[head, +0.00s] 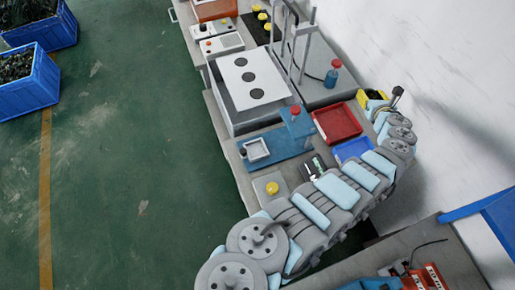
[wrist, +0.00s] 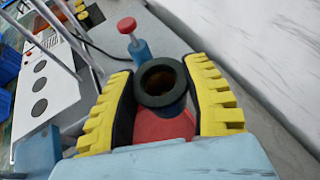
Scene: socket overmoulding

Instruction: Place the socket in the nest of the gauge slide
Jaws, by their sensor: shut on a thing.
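My gripper (wrist: 160,70) has yellow fingers with black pads, closed on both sides of the socket (wrist: 163,80). The socket is a round hollow piece with a dark rim and a brownish inside, its open end facing the wrist camera. In the head view my gripper (head: 372,97) is at the right, beyond the red tray and close to the wall; the socket cannot be made out there. A blue fixture plate (head: 285,145) with a pale square frame (head: 256,150), which looks like the gauge slide's nest, lies on the bench left of my arm. The frame looks empty.
A red tray (head: 337,123) and a blue tray (head: 352,149) lie between fixture and arm. A grey box with a white holed top (head: 250,78) stands behind the fixture. A yellow button (head: 272,188) sits in front.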

